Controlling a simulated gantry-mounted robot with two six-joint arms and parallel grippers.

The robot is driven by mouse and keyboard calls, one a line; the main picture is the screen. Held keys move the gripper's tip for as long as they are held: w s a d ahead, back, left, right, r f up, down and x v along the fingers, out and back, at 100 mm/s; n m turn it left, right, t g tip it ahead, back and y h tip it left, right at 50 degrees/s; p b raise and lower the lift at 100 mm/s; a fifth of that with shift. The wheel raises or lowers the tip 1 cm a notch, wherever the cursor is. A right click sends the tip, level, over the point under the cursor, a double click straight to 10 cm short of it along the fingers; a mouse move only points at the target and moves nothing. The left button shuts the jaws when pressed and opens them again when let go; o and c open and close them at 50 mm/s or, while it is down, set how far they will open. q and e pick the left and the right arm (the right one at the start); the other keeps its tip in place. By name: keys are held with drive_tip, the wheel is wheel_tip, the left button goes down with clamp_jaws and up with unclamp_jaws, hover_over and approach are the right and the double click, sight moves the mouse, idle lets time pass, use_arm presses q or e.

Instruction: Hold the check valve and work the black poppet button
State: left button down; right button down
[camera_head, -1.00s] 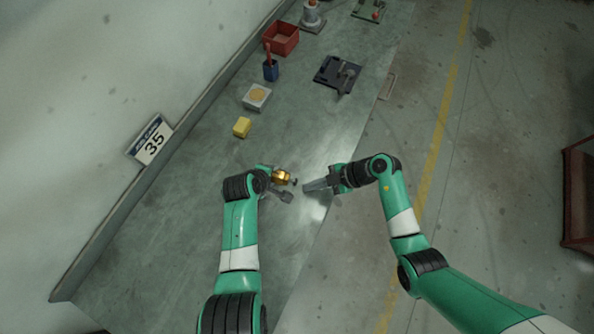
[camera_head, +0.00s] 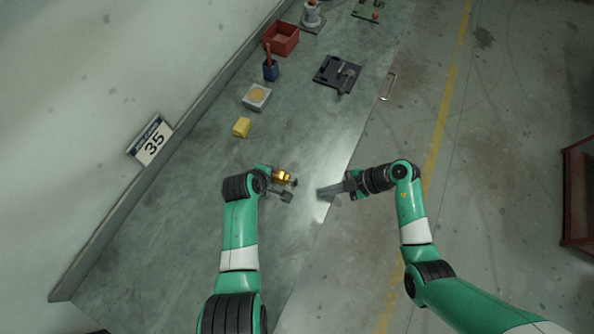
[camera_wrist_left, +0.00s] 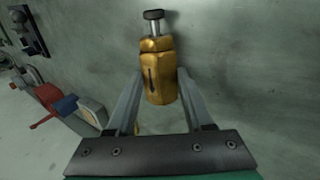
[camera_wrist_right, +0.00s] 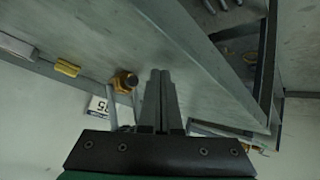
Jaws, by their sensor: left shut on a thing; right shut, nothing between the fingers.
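The check valve (camera_head: 281,176) is a brass body held between the fingers of my left gripper (camera_head: 282,187) above the bench. In the left wrist view the valve (camera_wrist_left: 158,80) sits between both fingers, with a grey stem and the black poppet button (camera_wrist_left: 153,14) sticking out at its far end. My right gripper (camera_head: 325,191) is shut and empty, to the right of the valve and apart from the button. In the right wrist view its fingers (camera_wrist_right: 160,85) are together, with the valve (camera_wrist_right: 125,82) to their left.
On the bench (camera_head: 190,190) stand a yellow block (camera_head: 242,127), a grey box with a tan disc (camera_head: 257,97), a blue holder (camera_head: 271,70), a red bin (camera_head: 282,38) and a dark tray (camera_head: 330,72). The bench's right edge lies under my right gripper.

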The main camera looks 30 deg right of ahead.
use_arm(q)
drive_tip(key=shift+c, duration=1)
unclamp_jaws()
drive_tip(key=shift+w, duration=0.1)
